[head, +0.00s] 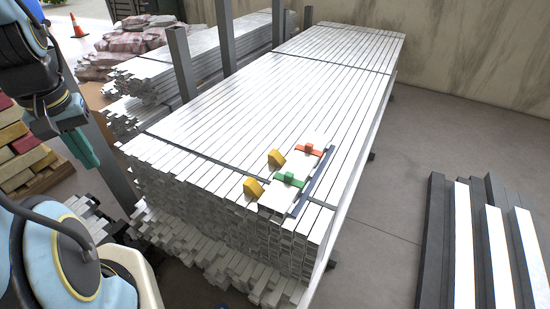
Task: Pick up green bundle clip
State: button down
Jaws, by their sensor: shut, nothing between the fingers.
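The green bundle clip (289,179) sits on a short bundle of pale bars (274,196) on top of the large stack, near its front right corner. It looks like a flat green band with a raised block in the middle. An orange-red clip (308,149) of the same shape sits just behind it. My gripper (82,149) is at the left, in front of a grey post, well apart from the clip. Its teal fingers are together and hold nothing.
The large stack of pale bars (270,95) fills the middle. Two yellow blocks (254,188) (276,157) stand left of the clips, and a dark blue bar (315,181) lies right of them. Upright grey posts (183,62) line the stack's left side.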

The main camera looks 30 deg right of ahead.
aim_at(288, 178)
jog(key=j+z, duration=0.1)
jog(key=z, duration=0.25)
jog(key=i+j+z, duration=0.1)
jog(key=z, duration=0.25)
jog(key=j+z, duration=0.15)
jog(key=z, duration=0.25)
